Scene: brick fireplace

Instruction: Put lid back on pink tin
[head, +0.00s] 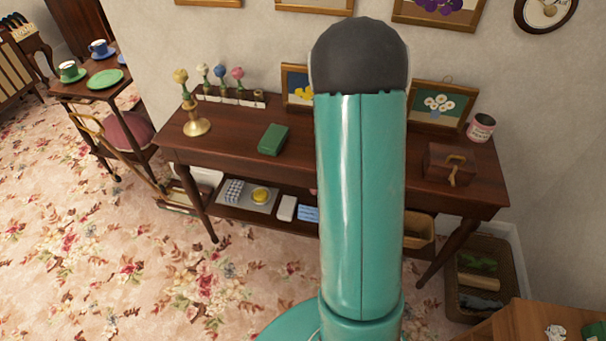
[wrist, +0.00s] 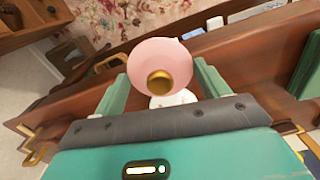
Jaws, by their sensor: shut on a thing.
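The pink tin (head: 481,127) stands upright at the back right end of the dark wooden table (head: 330,150) in the head view. Its top looks open and dark inside. In the wrist view my gripper (wrist: 160,78) has its two green fingers on either side of a round pink lid (wrist: 155,52) with a gold knob. The gripper is shut on this lid. A small white patch shows just below the knob, and I cannot tell what it is. In the head view my own teal arm hides the gripper and the lid.
A brown wooden box (head: 447,165) sits just in front of the tin. A framed flower picture (head: 437,105) leans to the tin's left. A green box (head: 273,139) and a brass candlestick (head: 196,124) are farther left. A basket (head: 480,285) stands at the right below.

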